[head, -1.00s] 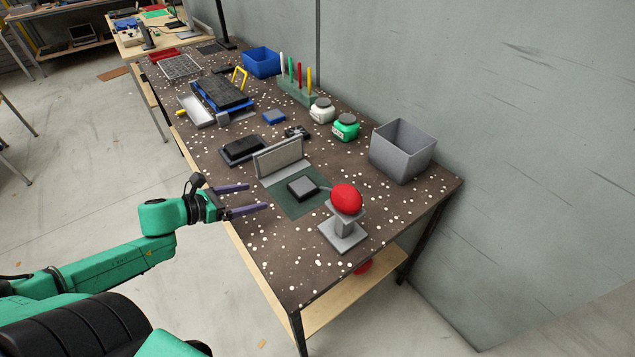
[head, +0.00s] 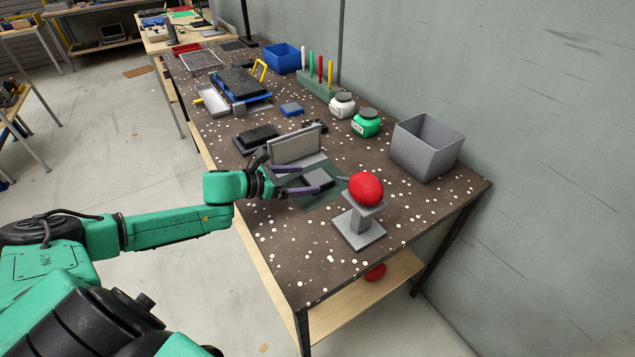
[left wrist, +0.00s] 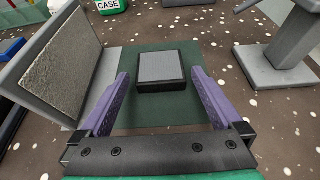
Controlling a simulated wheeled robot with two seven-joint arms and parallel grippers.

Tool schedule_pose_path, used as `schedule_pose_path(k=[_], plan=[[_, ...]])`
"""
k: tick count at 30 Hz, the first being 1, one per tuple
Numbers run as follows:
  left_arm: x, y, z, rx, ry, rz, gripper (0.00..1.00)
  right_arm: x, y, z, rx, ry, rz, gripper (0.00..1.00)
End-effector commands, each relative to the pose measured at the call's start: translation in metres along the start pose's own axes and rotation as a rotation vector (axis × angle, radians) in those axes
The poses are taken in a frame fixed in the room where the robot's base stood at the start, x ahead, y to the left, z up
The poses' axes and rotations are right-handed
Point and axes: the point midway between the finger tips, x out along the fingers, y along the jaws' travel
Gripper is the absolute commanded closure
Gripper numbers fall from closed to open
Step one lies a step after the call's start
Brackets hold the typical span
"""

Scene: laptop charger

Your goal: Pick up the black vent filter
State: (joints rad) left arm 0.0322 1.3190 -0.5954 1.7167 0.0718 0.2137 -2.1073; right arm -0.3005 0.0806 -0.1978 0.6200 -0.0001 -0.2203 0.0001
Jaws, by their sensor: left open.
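The black vent filter (head: 317,178) looks like a small flat square block with a dark grey top, lying on a dark green mat (head: 322,200). It also shows in the left wrist view (left wrist: 161,68), near the middle. My left gripper (head: 315,177) is open, its two purple fingers reaching over the mat. In the left wrist view the fingertips (left wrist: 160,73) appear to either side of the block, with green mat visible in the gaps. Nothing is held. I cannot tell the exact height of the fingers above the mat. My right gripper is not in view.
A grey upright panel (head: 296,146) stands just left of the mat. A red dome (head: 366,188) on a grey pedestal (head: 358,232) stands to the right. A grey bin (head: 426,147), a green jar (head: 366,124) and a white jar (head: 342,105) are behind. The front table corner is clear.

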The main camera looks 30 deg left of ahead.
Motion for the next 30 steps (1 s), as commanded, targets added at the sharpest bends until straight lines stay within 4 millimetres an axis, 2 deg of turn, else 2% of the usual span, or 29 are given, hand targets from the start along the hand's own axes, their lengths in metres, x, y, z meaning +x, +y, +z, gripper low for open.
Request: schedule_pose_path(k=[9,17,20,22,23,30], plan=[[0.035,0.001,0.002,-0.002,-0.004,0.001,0.00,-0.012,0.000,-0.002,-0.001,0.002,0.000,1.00],[0.040,0.000,-0.001,0.000,0.000,0.000,0.00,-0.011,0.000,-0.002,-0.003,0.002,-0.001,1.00],[0.040,0.000,-0.001,-0.001,0.000,0.000,0.34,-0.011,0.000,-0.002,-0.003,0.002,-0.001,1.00],[0.040,0.000,-0.001,-0.001,0.000,0.000,0.61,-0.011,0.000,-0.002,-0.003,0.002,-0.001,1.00],[0.039,0.000,-0.001,-0.001,0.000,0.000,0.67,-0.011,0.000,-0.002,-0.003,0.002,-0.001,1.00],[0.039,0.000,0.001,0.000,-0.001,0.000,0.67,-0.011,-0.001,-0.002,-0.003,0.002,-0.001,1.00]])
